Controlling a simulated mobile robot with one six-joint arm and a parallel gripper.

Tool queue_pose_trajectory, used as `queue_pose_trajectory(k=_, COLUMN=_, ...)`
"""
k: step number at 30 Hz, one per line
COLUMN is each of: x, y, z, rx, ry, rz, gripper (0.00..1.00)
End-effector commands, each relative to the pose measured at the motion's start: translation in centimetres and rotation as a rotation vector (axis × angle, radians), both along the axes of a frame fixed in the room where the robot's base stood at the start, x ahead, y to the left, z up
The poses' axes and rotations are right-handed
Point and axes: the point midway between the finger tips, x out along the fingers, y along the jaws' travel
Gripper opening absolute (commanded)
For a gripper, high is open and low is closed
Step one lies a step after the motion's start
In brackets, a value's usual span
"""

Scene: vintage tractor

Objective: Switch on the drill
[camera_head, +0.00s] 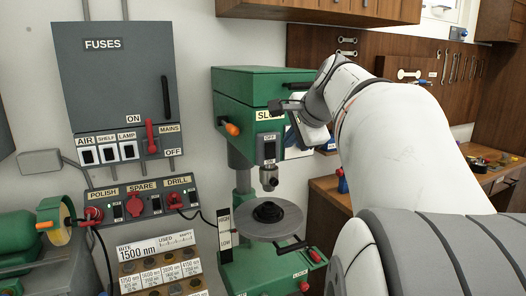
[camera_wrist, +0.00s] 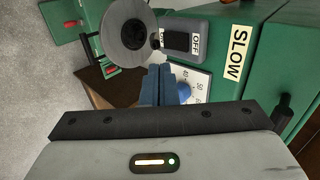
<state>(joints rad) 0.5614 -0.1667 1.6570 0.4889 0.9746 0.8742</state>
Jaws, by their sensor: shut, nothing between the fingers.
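The green drill press (camera_head: 240,84) stands at the middle, with a dark switch box (camera_head: 269,149) on its front marked OFF at the top. In the wrist view the switch box (camera_wrist: 184,37) shows a dark rocker face and the OFF label; its exact position cannot be told. My gripper (camera_wrist: 161,72) is shut and empty, its blue-grey fingers pointing at the drill's front just beside the switch box. They look close to it, but contact cannot be told. My arm's end covers part of the drill's front in the head view.
The round drill table (camera_head: 270,219) is below the chuck (camera_head: 268,178). The fuse box (camera_head: 118,84) has a red mains lever (camera_head: 151,136) raised near ON. A red plug (camera_head: 175,200) sits under the DRILL label.

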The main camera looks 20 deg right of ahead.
Motion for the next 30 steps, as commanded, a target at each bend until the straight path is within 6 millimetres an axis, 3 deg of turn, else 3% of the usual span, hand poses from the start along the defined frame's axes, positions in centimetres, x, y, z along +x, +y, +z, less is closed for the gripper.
queue_pose_trajectory(k=6, x=-2.4, y=-0.1, z=2.5, rx=-0.001, ry=-0.002, rz=-0.003, gripper=0.0)
queue_pose_trajectory(k=11, x=-2.9, y=0.0, z=3.1, rx=-0.001, ry=0.0, rz=-0.001, gripper=0.0)
queue_pose_trajectory(k=20, x=-3.0, y=0.0, z=3.2, rx=0.0, ry=0.001, rz=0.0, gripper=0.0)
queue_pose_trajectory(k=26, x=-3.2, y=-0.1, z=1.4, rx=0.001, ry=0.053, rz=0.002, gripper=0.0)
queue_pose_trajectory(k=30, x=-3.3, y=-0.1, z=1.6, rx=0.0, ry=0.063, rz=0.001, gripper=0.0)
